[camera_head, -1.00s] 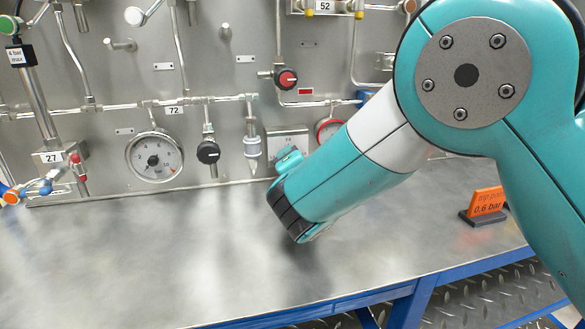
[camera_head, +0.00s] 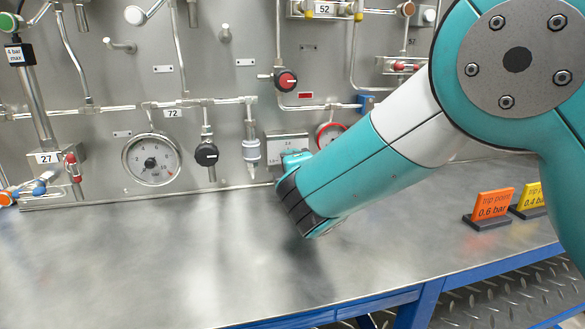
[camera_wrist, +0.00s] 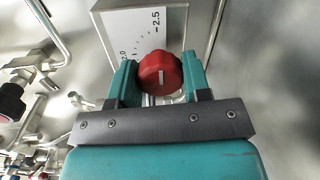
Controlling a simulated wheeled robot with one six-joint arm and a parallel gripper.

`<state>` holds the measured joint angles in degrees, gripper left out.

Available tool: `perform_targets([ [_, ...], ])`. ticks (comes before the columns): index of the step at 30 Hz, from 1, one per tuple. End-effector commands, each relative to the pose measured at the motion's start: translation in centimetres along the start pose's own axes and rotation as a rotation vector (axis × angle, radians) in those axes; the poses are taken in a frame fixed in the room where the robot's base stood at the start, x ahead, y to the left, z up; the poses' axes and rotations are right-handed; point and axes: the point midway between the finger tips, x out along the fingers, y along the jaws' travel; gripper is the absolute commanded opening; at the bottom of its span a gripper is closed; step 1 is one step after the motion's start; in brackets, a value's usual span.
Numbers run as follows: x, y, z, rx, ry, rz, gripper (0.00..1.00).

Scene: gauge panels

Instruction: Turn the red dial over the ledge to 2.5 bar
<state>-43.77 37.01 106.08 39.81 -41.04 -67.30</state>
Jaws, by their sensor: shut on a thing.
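In the wrist view the red dial (camera_wrist: 160,73) sits between the two teal fingers of my gripper (camera_wrist: 158,78), which is shut on it. A short white line shows on the dial. Behind it is a pale scale plate (camera_wrist: 140,25) with tick marks and the numbers 2.0 and 2.5; the rest of the scale is hidden. I cannot tell which value the dial points to. In the head view my gripper (camera_head: 295,160) is against the panel just above the ledge, in front of the pale plate (camera_head: 287,144). The dial itself is hidden there.
A red-rimmed gauge (camera_head: 330,134) is right of the plate. A white gauge (camera_head: 152,160) and a black knob (camera_head: 206,154) are to the left. Orange (camera_head: 493,204) and yellow (camera_head: 532,197) trip-point signs stand on the right of the metal ledge (camera_head: 150,255); its middle is clear.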

Motion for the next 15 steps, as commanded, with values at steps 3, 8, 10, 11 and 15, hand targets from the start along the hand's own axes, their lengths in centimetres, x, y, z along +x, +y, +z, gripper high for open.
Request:
perform_targets([
  [3,-0.02,-0.17,0.08,0.0,-0.002,-0.005,0.2],
  [8,-0.01,-0.17,0.07,0.0,-0.002,-0.004,0.58],
  [10,-0.01,-0.14,0.06,0.0,-0.001,-0.004,0.69],
  [11,-0.01,-0.13,0.05,0.0,-0.001,-0.003,0.69],
  [15,0.0,-0.09,0.03,-0.001,-0.001,-0.002,0.69],
])
